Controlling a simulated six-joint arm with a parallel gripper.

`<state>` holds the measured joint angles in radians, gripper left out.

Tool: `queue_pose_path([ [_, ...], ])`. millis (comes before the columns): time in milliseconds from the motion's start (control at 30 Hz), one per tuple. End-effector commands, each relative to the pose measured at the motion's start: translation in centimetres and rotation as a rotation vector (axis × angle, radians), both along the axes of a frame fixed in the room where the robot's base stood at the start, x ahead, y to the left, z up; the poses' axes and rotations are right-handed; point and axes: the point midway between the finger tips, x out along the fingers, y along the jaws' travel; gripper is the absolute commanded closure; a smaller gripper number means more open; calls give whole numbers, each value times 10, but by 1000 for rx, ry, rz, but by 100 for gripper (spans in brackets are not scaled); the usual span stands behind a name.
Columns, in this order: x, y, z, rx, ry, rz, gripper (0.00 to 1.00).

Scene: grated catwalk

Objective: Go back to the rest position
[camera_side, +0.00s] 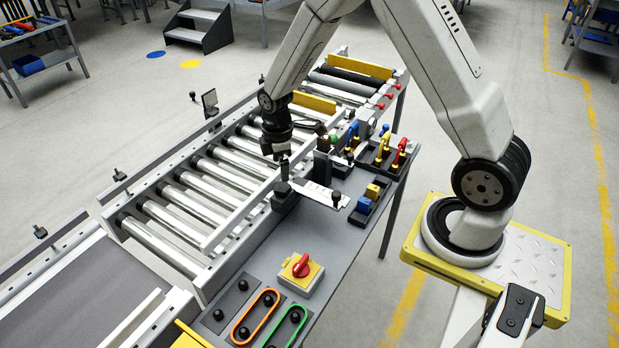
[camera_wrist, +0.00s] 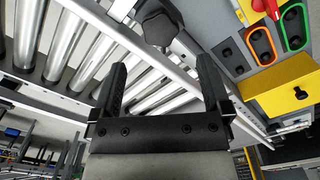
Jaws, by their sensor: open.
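The bench carries a red rotary switch on a yellow box (camera_side: 301,270), orange (camera_side: 255,316) and green (camera_side: 285,328) oval loops, and a tray of coloured-handled tools (camera_side: 385,155). Small blue and yellow blocks (camera_side: 368,198) sit nearby. Open floor (camera_side: 540,130) lies at the right.

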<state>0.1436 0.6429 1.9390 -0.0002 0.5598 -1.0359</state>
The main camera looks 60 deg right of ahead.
Motion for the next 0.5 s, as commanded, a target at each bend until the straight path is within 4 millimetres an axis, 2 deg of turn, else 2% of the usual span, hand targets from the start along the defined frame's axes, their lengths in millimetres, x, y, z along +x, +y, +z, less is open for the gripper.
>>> queue_pose_path([
  [200, 0, 0, 11, 0, 0, 0, 2],
  [500, 0, 0, 11, 0, 0, 0, 2],
])
